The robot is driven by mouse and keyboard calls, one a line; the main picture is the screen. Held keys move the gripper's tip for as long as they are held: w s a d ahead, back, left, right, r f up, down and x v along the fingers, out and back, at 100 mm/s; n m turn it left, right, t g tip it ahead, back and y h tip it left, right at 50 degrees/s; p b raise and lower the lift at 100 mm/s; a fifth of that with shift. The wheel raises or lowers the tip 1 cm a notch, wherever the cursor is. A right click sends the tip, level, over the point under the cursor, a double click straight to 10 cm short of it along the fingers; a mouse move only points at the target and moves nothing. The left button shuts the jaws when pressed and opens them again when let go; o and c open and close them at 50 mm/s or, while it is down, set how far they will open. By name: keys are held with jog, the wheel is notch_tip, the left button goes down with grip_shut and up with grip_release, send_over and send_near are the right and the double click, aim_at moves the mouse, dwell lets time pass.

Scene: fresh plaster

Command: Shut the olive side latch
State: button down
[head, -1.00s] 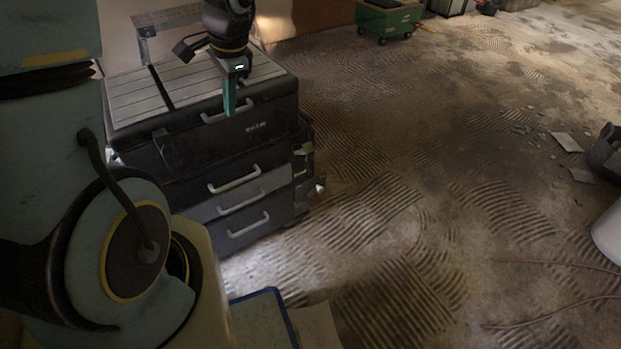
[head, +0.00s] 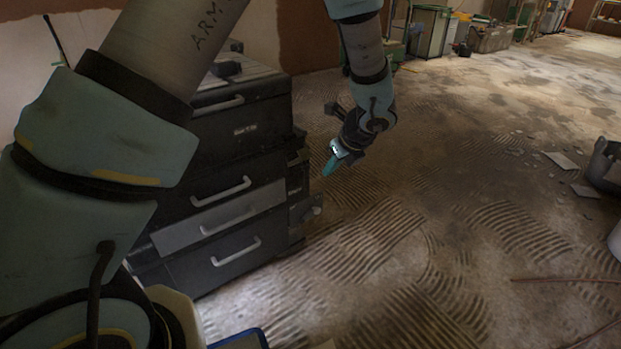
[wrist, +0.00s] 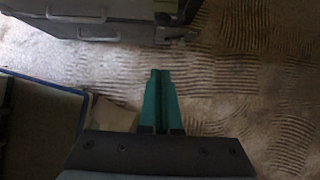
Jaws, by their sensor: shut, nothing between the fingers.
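The black tool chest (head: 240,130) stands left of centre with its drawer fronts towards me. Latch-like fittings sit on its right side: an upper one (head: 297,158) and a lower one (head: 308,209) that juts outward. In this dim light I cannot tell which is the olive latch, nor its exact position. My gripper (head: 329,170) is shut and empty, right of the chest's side and apart from it. In the wrist view its teal fingers (wrist: 160,74) are together over the floor, with the chest's side fittings (wrist: 170,38) beyond the tips.
Three drawer handles, including the middle one (head: 220,192), stick out from the chest. A blue-edged panel (wrist: 42,125) lies low at the left in the wrist view. The ridged floor (head: 430,230) right of the chest is open. A dark bin (head: 605,165) stands far right.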

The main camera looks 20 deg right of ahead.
jog(key=b+x, duration=0.3)
jog(key=x, duration=0.8)
jog(key=r, duration=0.1)
jog(key=w+r, duration=0.2)
jog(key=r, duration=0.1)
jog(key=shift+a, duration=0.2)
jog(key=shift+r, duration=0.1)
jog(key=p, duration=0.2)
jog(key=shift+r+g+p, duration=0.3)
jog(key=shift+p, duration=0.05)
